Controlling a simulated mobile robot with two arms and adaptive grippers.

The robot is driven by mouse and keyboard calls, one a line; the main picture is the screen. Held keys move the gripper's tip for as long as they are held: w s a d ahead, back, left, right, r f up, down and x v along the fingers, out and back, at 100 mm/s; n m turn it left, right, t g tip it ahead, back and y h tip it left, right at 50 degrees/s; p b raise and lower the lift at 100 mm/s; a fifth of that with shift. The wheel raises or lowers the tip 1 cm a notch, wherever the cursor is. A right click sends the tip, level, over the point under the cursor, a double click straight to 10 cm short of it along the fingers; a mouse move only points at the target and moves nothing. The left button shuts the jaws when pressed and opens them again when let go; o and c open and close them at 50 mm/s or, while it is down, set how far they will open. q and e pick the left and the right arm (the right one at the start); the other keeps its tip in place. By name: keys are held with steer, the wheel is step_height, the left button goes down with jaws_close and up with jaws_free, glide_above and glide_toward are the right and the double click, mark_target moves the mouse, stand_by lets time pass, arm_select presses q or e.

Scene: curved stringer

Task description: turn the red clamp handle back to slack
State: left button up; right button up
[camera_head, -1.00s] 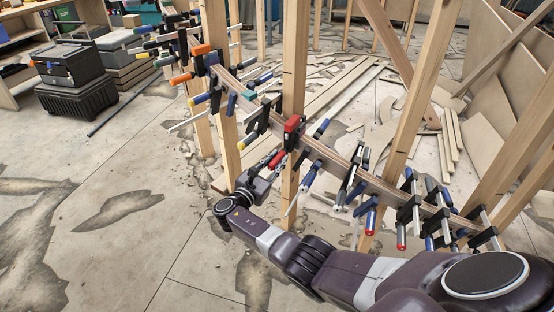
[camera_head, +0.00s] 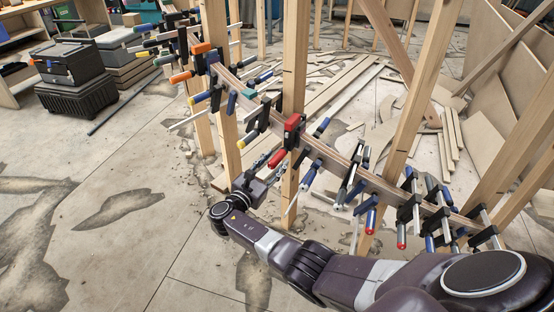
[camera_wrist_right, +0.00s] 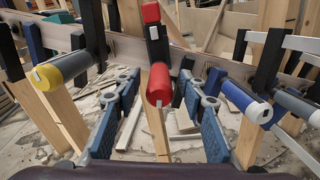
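The red clamp handle (camera_head: 277,158) hangs below a clamp with a red top part (camera_head: 293,123) on the curved wooden strip (camera_head: 325,155). In the right wrist view the red handle (camera_wrist_right: 158,88) points toward the camera, between the two fingers. My right gripper (camera_wrist_right: 159,84) is open, with a blue-grey finger on each side and gaps to the handle. In the head view the right gripper (camera_head: 262,164) is just left of the handle and close to it. My left gripper is not in view.
A yellow-ended handle (camera_wrist_right: 50,76) and a blue handle (camera_wrist_right: 245,100) flank the gripper in the wrist view. Wooden posts (camera_head: 292,80) stand by the strip, with several other clamps along it. Open floor (camera_head: 110,220) lies to the left.

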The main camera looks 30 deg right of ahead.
steer(key=v, duration=1)
steer(key=shift+a, duration=0.15)
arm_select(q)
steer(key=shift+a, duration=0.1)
arm_select(e)
steer(key=shift+s, duration=0.1)
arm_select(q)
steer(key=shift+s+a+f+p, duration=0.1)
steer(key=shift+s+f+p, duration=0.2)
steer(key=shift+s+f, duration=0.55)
arm_select(e)
steer(key=v, duration=0.2)
steer(key=shift+s+a, duration=0.15)
steer(key=shift+a, duration=0.2)
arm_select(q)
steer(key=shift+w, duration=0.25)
